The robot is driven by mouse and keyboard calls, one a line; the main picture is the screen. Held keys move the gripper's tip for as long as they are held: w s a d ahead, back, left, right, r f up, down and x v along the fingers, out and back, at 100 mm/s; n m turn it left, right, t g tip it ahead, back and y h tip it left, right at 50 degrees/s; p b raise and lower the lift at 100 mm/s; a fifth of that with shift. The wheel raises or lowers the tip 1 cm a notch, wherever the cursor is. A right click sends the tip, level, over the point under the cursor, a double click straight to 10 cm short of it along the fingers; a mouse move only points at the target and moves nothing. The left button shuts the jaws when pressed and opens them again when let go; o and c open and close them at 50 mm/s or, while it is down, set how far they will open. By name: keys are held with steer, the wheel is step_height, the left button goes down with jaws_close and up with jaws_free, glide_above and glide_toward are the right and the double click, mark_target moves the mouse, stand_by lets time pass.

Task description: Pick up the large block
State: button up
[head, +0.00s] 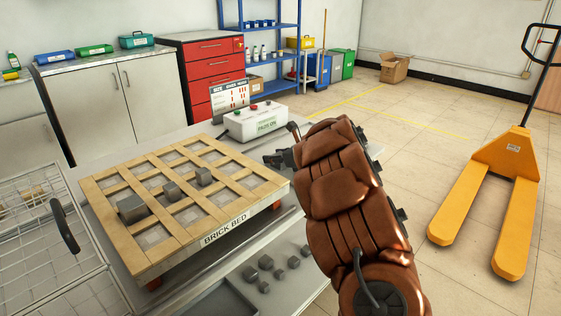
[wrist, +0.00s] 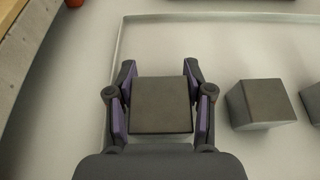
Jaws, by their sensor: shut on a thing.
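In the wrist view, my gripper (wrist: 160,82) is shut on a dark grey square block (wrist: 161,108), with a purple-padded finger along each side. The block's flat top faces the camera, and I cannot tell whether it touches the surface below. A second grey block (wrist: 262,104) stands apart to its right, and part of another shows at the right edge. The held block looks slightly bigger than its neighbour.
The wooden brick bed (head: 235,207) holds three grey blocks of decreasing size. Several small loose blocks (head: 265,262) lie on the grey table in front of it. A control box (head: 250,122) stands behind, a wire basket (head: 35,245) at left. A yellow pallet jack (head: 497,165) stands right.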

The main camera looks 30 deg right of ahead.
jaws_close()
steer(key=shift+r, duration=0.1)
step_height(320, 180, up, 10)
steer(key=shift+p, duration=0.6)
steer(key=shift+s, duration=0.1)
